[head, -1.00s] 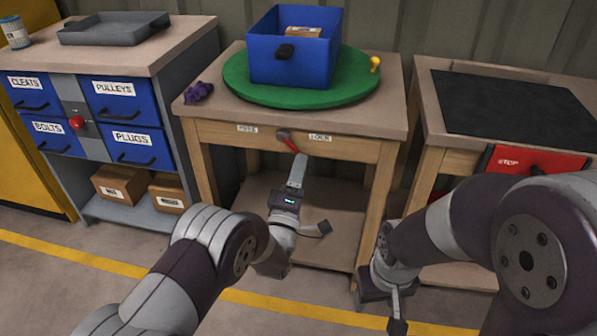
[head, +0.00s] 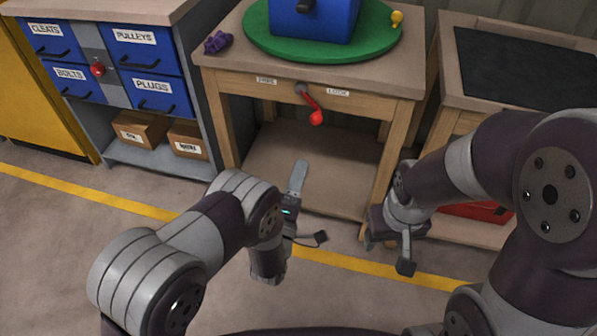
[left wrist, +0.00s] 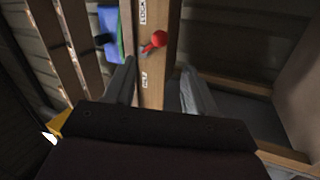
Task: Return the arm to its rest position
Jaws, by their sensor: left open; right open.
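My left gripper (head: 311,200) is open and empty in the head view, in front of and below the middle workbench's apron. Its two fingers stand apart in the left wrist view (left wrist: 159,78), with nothing between them. A red lever (head: 311,102) with a round knob is on the bench apron, slanting down to the right towards the LOCK label. Its knob also shows in the left wrist view (left wrist: 158,38), beyond the fingers and clear of them. My right gripper (head: 388,250) is open and empty at lower right, in front of the right bench.
The middle workbench (head: 410,79) carries a green turntable (head: 258,40), a blue bin (head: 330,22) and a purple item (head: 217,42). A drawer cabinet (head: 110,75) stands left, a black-topped bench (head: 450,62) right. The floor in front is clear.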

